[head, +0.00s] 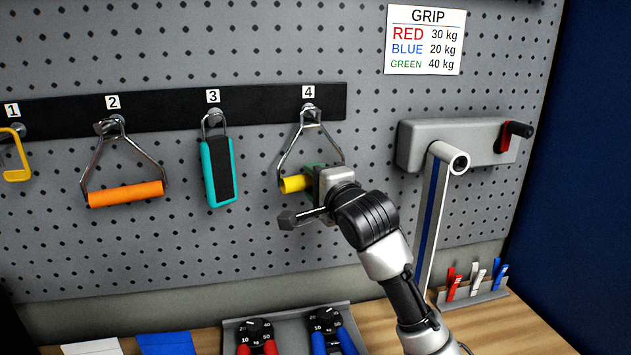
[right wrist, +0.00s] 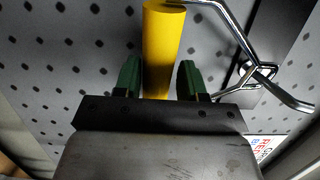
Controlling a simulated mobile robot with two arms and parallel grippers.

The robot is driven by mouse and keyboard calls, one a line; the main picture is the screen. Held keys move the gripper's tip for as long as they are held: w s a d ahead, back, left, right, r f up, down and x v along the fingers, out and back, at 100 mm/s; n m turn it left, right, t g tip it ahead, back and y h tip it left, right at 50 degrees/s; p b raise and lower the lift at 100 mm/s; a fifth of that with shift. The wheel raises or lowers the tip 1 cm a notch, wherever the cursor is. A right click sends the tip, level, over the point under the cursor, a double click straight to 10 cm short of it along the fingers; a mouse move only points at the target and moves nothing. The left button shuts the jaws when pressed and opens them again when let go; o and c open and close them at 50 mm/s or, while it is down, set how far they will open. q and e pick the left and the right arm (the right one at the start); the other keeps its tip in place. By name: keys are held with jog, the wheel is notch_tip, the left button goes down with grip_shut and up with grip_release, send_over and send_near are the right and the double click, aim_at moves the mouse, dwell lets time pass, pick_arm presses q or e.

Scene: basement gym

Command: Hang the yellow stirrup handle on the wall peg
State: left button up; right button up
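The yellow stirrup handle (head: 294,184) has a yellow cylindrical grip under a bent steel frame. Its frame top is at the wall peg (head: 309,112) under label 4, and it appears to loop over the peg. My right gripper (head: 312,178) is at the right part of the yellow grip. In the right wrist view, its green fingers (right wrist: 161,82) lie on both sides of the grip (right wrist: 163,45), with no clear gap. The steel frame and peg show at the right there. The grip's right end is hidden by my gripper in the head view. My left gripper is out of view.
A grey wall bracket (head: 418,146) stands out at right. Hand grippers and a clip rack (head: 474,297) are below.

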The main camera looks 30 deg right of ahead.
jog(key=o, duration=0.3)
jog(key=shift+s, duration=0.1)
jog(key=s+b, duration=0.2)
jog(key=s, duration=0.8)
jog(key=shift+s, duration=0.35)
